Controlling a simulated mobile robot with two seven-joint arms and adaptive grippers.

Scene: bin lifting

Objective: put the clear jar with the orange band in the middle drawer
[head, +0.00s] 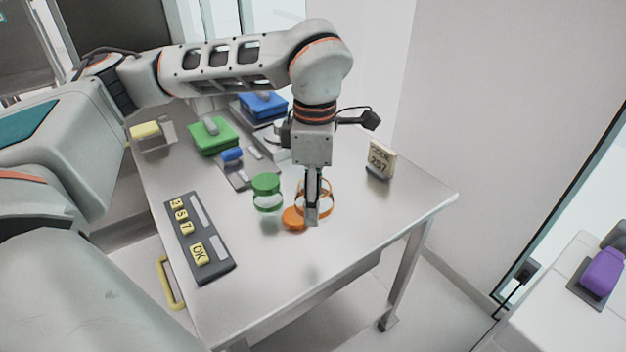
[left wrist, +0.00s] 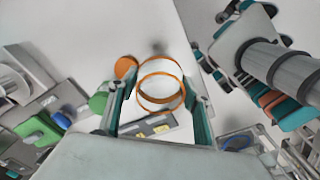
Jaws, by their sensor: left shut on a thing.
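The clear jar with orange bands (head: 328,196) is upright or nearly so near the middle of the metal table. My left gripper (head: 311,212) points down and is shut on it, hiding part of it. In the left wrist view the jar's orange rings (left wrist: 160,78) lie between the two fingers of the left gripper (left wrist: 158,100). I cannot tell whether the jar touches the table. A yellow handle (head: 170,283) shows on a pale front below the table's left side; which drawer it belongs to is unclear. My right gripper is not in view.
A green-lidded clear jar (head: 267,192) and an orange disc (head: 294,218) stand close to the gripper. A keypad (head: 199,238) lies at the left edge. Green (head: 213,136) and blue (head: 263,105) boxes are behind. A sign block (head: 381,159) stands right. The table's front right is clear.

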